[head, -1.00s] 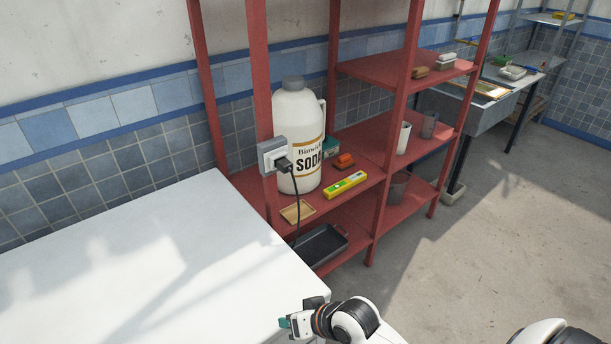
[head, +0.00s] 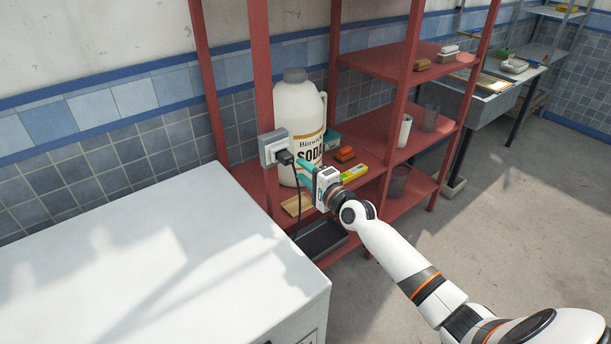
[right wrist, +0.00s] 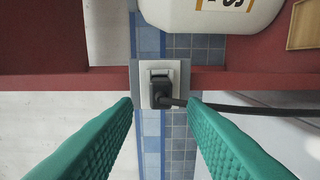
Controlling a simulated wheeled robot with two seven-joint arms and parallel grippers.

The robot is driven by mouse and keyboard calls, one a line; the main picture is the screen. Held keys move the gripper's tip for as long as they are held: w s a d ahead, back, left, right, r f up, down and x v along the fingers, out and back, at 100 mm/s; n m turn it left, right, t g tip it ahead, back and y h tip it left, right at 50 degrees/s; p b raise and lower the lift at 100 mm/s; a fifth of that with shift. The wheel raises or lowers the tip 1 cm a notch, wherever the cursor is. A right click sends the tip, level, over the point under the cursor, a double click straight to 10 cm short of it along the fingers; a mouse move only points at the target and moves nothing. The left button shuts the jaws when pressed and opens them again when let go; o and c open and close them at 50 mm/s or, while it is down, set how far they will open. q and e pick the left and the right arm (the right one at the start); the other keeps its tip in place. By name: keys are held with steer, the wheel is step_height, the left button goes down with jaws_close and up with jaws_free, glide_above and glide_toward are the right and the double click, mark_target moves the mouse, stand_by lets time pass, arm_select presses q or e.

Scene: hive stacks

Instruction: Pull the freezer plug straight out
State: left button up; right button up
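The black freezer plug (head: 285,157) sits in the white socket (head: 271,150) on a grey box fixed to the red shelf post. Its black cord hangs down beside the shelf. In the right wrist view the plug (right wrist: 160,93) is in the socket (right wrist: 158,72), centred ahead of the gap between my teal fingers, and its cord runs off to the right. My right gripper (head: 300,163) is open and reaches toward the plug from the right; it also shows in the right wrist view (right wrist: 160,105). The fingers do not appear to clasp the plug. My left gripper is not in view.
A white freezer top (head: 150,260) fills the lower left. A large soda jug (head: 299,112) stands on the red shelf (head: 385,140) just behind the socket. A yellow level (head: 353,172) lies near my gripper. Open floor is at the right.

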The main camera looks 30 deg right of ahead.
mark_target(290, 161)
steer(key=w, duration=0.1)
steer(key=w+b, duration=0.1)
steer(key=w, duration=0.1)
steer(key=w+b, duration=0.1)
steer(key=shift+w+a+f, duration=0.2)
steer(key=shift+w+a, duration=0.15)
steer(key=shift+w+a+r+b, duration=0.1)
steer(key=shift+w+b, duration=0.25)
steer(key=shift+w, duration=0.15)
steer(key=shift+w+a+r+b, duration=0.1)
steer(key=shift+w+b, duration=0.25)
steer(key=shift+w, duration=0.1)
jaws_close()
steer(key=shift+s, duration=0.1)
